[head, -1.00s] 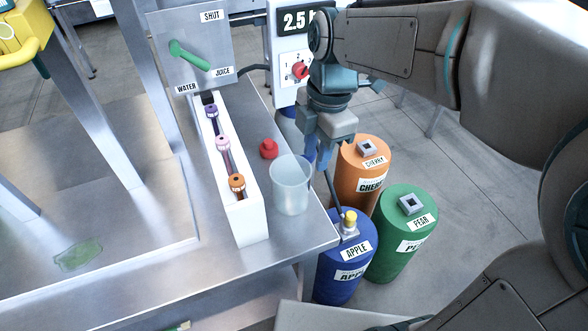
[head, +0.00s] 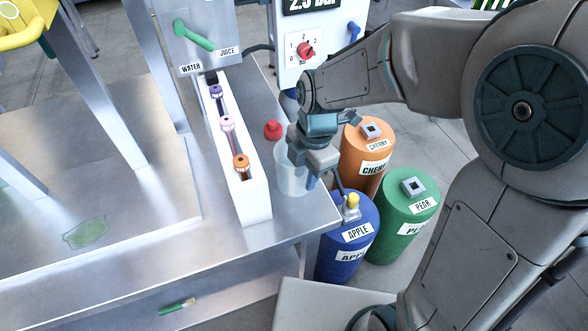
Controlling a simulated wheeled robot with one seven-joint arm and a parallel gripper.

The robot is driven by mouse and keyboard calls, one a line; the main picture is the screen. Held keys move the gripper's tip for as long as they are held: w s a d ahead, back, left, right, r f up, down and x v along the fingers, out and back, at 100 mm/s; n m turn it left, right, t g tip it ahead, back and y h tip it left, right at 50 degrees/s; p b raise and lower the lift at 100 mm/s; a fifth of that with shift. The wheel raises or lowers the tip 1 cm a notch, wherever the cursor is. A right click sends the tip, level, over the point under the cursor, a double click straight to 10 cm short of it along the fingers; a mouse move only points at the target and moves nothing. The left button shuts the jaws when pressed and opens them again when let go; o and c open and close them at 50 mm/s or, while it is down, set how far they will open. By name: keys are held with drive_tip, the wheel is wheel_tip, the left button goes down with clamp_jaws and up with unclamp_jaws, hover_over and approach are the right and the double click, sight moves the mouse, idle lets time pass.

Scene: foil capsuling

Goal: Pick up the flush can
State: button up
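The flush can appears to be the pale translucent open cup (head: 290,182) standing upright near the right edge of the steel table. My gripper (head: 311,176) points down over the cup's right side and hides much of its rim. A blue fingertip shows in front of the cup's right wall.
A red cap (head: 272,129) is behind the cup. A white rack (head: 255,205) with several coloured nozzles stands to its left. Blue APPLE (head: 335,262), green PEAR (head: 396,247) and orange CHERRY (head: 352,160) drums stand beside the table. A valve panel (head: 196,40) is at the back.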

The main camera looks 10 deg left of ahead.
drive_tip(key=shift+f, duration=0.8)
clamp_jaws()
drive_tip(key=shift+a, duration=0.1)
drive_tip(key=shift+r, duration=0.15)
